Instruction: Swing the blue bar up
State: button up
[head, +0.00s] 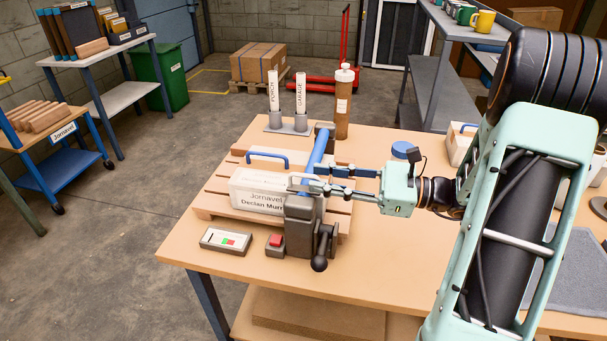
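The blue bar (318,147) belongs to the dark grey press (300,222) on the wooden workbench. It runs from a dark block at the back towards the press body at the front, lying low and nearly level. My gripper (312,179) reaches in from the right, its fingers at the near end of the bar, just above the press body. The fingers overlap the bar in this view. I cannot tell whether they touch it or how far apart they are. The bar's near end is partly hidden by the fingers.
A white labelled box (259,190) with a blue handle sits on a wooden pallet left of the press. In front are a red button box (275,244), a control panel (226,240) and a black-knobbed lever (320,262). Labelled tubes and a brown bottle (343,103) stand behind.

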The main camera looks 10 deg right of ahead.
jog(key=shift+x, duration=2.3)
grip_shut()
